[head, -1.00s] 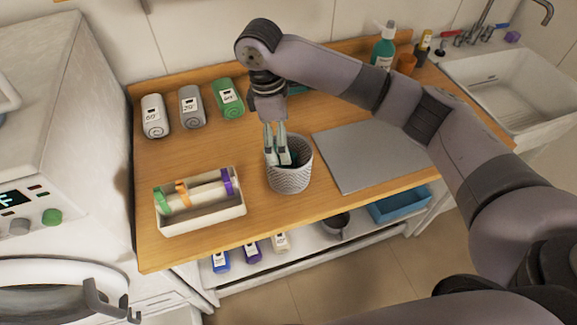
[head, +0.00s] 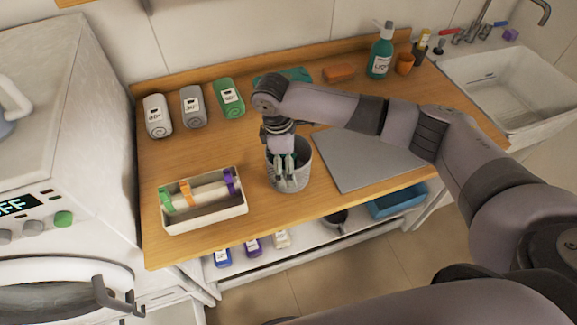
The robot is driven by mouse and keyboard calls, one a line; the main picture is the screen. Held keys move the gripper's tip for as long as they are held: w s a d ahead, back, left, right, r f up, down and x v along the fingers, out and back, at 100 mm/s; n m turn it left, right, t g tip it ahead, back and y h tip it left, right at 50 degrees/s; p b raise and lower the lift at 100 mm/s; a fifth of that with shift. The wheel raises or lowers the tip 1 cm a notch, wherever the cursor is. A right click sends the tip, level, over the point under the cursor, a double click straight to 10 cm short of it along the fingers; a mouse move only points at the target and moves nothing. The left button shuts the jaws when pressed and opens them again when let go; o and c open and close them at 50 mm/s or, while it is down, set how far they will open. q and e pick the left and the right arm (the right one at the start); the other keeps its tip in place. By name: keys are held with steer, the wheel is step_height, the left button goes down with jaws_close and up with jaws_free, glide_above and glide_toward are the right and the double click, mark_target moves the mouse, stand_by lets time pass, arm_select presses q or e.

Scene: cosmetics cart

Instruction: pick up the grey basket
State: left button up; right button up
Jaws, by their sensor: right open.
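The grey woven basket (head: 296,184) stands upright on the wooden counter, left of the grey board. My right gripper (head: 286,176) points down at the basket from above, its jaws open. Its pale fingers overlap the basket's mouth and near wall. I cannot tell whether a finger is inside the rim or whether they touch the wall. The gripper hides part of the basket's inside and far rim. My left gripper is not in view.
Rolled towels (head: 193,107) lie at the back left. A flat grey board (head: 372,160) lies to the right. A green bottle (head: 381,52), an orange block (head: 339,72) and an orange cup (head: 404,64) are behind.

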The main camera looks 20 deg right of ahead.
steer(key=c, duration=0.8)
